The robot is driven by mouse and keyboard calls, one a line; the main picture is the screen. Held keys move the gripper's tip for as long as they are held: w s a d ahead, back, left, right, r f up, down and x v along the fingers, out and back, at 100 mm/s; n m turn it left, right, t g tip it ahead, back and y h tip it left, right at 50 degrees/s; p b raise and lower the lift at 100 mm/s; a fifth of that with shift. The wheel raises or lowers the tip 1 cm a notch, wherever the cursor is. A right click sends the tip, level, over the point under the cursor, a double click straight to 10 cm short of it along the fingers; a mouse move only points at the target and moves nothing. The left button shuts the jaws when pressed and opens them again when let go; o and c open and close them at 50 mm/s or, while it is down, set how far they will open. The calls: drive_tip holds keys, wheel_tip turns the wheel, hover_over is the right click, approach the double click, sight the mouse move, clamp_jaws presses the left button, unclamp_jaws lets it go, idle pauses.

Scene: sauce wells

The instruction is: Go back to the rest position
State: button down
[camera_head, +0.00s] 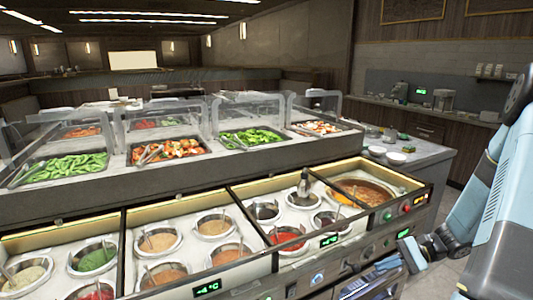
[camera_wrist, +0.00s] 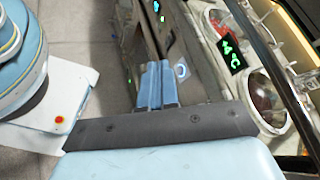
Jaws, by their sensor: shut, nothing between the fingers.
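My gripper (camera_head: 388,264) is at the lower right of the head view, low beside the front panel of the sauce counter (camera_head: 340,262). In the wrist view its two blue fingers (camera_wrist: 158,84) lie together, shut and empty. My light blue arm comes down to it from the right edge of the head view. The gripper is outside the wells, in front of the counter. I cannot tell how near the fingertips are to the panel.
The counter holds several round sauce wells (camera_head: 160,240) and a large soup well (camera_head: 360,190) at its right end. Salad trays (camera_head: 255,137) stand behind under clear guards. In the wrist view, the counter edge runs along the right; grey floor (camera_wrist: 80,30) shows at the upper left.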

drive_tip(key=s+a+r+n+t+h, duration=0.1)
drive_tip(key=s+a+r+n+h, duration=0.2)
drive_tip(key=r, duration=0.7)
drive_tip(key=s+a+r+n+t+h, duration=0.2)
drive_tip(key=s+a+r+n+h, duration=0.2)
drive_tip(key=s+r, duration=0.3)
drive_tip(key=s+a+r+n+t+h, duration=0.2)
drive_tip(key=s+a+r+n+h, duration=0.2)
drive_tip(key=r, duration=1)
drive_tip(key=shift+s+h, duration=1.1)
drive_tip(key=c, duration=1.8)
unclamp_jaws()
